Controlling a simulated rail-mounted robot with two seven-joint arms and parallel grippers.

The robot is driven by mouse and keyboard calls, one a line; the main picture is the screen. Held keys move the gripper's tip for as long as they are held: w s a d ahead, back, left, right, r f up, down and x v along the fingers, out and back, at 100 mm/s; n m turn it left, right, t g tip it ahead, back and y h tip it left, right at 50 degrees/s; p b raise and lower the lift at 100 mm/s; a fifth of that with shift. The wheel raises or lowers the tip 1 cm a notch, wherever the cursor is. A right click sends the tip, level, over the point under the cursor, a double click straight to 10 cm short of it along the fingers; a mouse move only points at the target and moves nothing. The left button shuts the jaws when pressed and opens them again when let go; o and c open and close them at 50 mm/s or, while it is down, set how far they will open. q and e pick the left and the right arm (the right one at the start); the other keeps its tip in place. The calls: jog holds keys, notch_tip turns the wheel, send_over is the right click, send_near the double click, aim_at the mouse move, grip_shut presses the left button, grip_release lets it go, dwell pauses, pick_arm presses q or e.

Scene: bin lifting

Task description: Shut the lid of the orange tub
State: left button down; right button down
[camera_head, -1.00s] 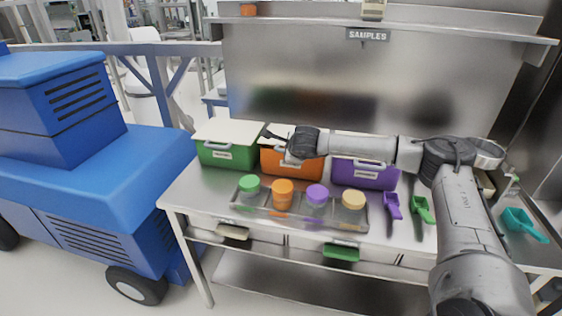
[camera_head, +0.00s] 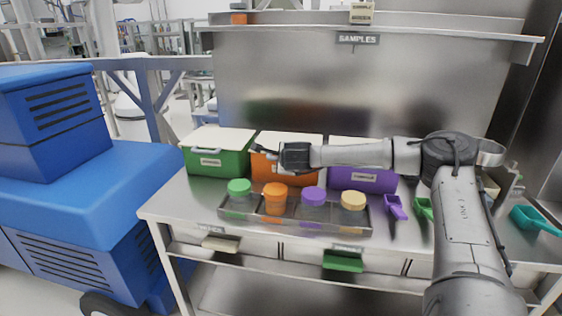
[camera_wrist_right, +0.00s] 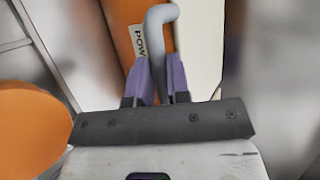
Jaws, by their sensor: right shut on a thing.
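The orange tub (camera_head: 272,169) stands on the bench between a green and a purple tub, with a pale lid (camera_head: 291,139) lying over its top. Whether the lid is fully down is hard to tell. My right gripper (camera_head: 258,149) is at the upper front of the orange tub, and my arm covers part of its front. In the right wrist view, the purple fingers (camera_wrist_right: 160,75) are shut on a grey bent handle (camera_wrist_right: 158,30). The orange tub's wall (camera_wrist_right: 120,20) and partly hidden label are beside it. My left gripper is not in view.
The green tub (camera_head: 230,160) and purple tub (camera_head: 350,181) flank it closely. A clear tray (camera_head: 292,220) with several coloured-lid jars sits in front. Purple (camera_head: 395,206) and green (camera_head: 424,208) scoops lie to the right. A shelf (camera_head: 440,30) runs above.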

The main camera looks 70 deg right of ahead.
jog(key=shift+a+f, duration=0.2)
jog(key=shift+f, duration=0.7)
jog(key=c, duration=1.5)
grip_release()
jog(key=shift+c, duration=0.2)
jog(key=o, duration=0.3)
jog(key=shift+a+f, duration=0.1)
jog(key=shift+a, duration=0.15)
jog(key=shift+o, duration=0.7)
jog(key=shift+s+r, duration=0.1)
jog(key=shift+r, duration=0.1)
jog(key=shift+r, duration=0.1)
